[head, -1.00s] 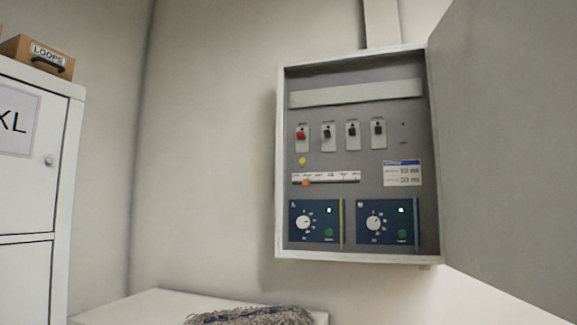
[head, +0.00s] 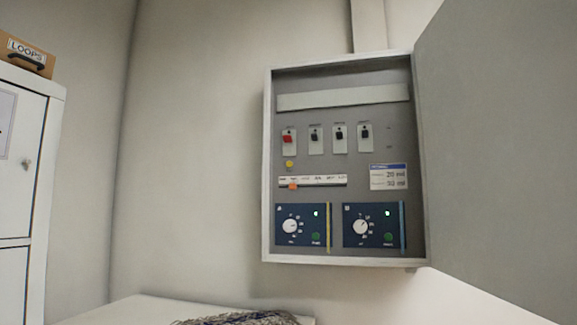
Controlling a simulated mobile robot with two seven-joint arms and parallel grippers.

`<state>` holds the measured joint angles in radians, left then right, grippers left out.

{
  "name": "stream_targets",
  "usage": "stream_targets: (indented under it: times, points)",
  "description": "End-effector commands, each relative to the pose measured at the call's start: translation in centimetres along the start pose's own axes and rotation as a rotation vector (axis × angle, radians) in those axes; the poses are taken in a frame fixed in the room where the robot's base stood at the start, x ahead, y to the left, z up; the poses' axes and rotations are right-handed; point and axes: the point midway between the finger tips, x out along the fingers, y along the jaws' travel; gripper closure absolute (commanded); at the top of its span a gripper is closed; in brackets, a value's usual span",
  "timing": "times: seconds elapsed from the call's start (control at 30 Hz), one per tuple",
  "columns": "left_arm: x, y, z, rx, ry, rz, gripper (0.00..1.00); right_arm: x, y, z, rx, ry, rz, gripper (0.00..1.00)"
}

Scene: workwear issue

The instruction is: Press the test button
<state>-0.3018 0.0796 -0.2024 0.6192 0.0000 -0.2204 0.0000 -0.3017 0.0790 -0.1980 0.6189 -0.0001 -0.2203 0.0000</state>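An open grey electrical cabinet (head: 268,160) hangs on the wall. Inside is a row of switches, a red one (head: 288,138) at the left and three dark ones (head: 339,137) to its right. A small round yellow button (head: 290,164) sits below the red switch; its label is too small to read. Below it is a white strip (head: 325,181) with an orange marker (head: 293,187). Two blue modules, left (head: 290,241) and right (head: 360,241), each have a white dial, a lit green light and a green button, left (head: 316,239) and right (head: 388,238). Neither gripper is in view.
The cabinet door (head: 490,150) stands wide open to the right. A white locker (head: 25,170) with a box labelled LOOPS (head: 27,54) on top is at the left. A low white surface (head: 140,310) with a grey stringy mop-like thing (head: 240,318) is below.

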Motion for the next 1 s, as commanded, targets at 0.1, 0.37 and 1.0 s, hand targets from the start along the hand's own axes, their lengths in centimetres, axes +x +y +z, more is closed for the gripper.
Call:
stream_targets:
  times: [0.1,0.37,1.0]
  points:
    - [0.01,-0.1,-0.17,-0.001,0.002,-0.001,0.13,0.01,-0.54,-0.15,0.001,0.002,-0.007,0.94]
    - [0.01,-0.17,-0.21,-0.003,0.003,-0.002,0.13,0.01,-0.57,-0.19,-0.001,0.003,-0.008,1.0]
    - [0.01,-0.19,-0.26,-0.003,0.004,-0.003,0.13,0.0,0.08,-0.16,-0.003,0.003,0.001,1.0]
